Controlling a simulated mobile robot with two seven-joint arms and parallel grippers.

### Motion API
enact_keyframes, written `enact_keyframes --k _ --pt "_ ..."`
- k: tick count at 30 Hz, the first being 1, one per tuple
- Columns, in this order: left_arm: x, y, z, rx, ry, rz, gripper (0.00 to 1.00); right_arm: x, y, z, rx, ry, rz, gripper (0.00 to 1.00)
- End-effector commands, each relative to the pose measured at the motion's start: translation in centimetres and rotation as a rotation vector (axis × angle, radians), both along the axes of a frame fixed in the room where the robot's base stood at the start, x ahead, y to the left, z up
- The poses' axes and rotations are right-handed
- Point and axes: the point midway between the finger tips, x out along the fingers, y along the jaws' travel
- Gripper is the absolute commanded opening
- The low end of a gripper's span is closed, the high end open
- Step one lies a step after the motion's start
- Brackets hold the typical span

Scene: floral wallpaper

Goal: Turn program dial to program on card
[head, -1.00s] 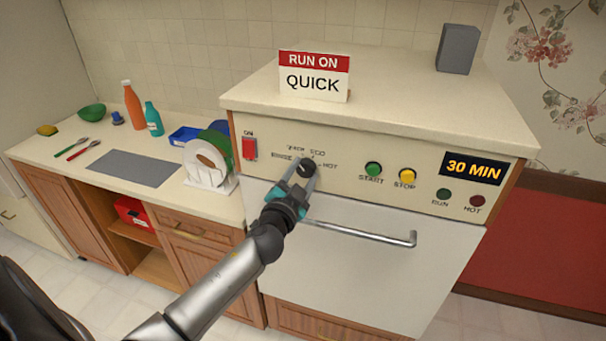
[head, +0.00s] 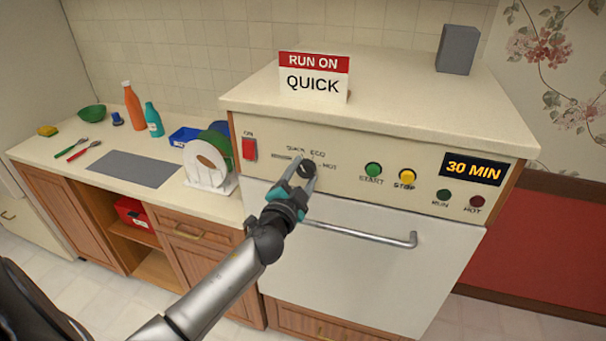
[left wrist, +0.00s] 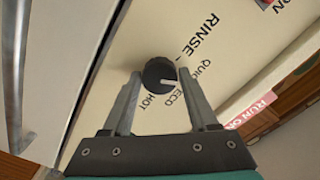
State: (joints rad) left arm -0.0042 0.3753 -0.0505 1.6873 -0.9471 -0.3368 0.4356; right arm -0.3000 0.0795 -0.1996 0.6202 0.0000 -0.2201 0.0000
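The program dial (head: 307,169) is a round black knob on the cream control panel. It also shows in the left wrist view (left wrist: 158,75), where its white pointer mark points between QUICK and ECO. My left gripper (head: 305,168) has one finger on each side of the dial; in the left wrist view (left wrist: 159,74) both fingertips appear to touch it. The labels RINSE, QUICK, ECO and HOT ring the dial; a finger partly hides RINSE in the head view. The card (head: 314,77) on top of the machine reads RUN ON QUICK. My right gripper is out of view.
The panel also has a red ON switch (head: 249,149), a green START button (head: 373,170), a yellow STOP button (head: 407,176) and a display (head: 473,169) reading 30 MIN. The door handle (head: 360,234) runs below the dial. A plate rack (head: 212,180) stands to the left.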

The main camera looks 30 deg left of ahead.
Motion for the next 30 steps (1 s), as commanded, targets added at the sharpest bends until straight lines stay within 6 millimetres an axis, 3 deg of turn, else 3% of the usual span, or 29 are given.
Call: enact_keyframes --k 6,17,30 --pt "0.0 0.0 0.0 -0.001 0.000 0.000 0.83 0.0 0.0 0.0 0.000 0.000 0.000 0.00" --pt "-0.6 -0.2 -0.1 -0.001 0.001 -0.001 0.83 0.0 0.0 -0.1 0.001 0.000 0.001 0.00" --pt "-7.1 -1.8 -0.2 -0.003 0.001 -0.001 0.83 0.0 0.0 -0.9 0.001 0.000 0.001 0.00"
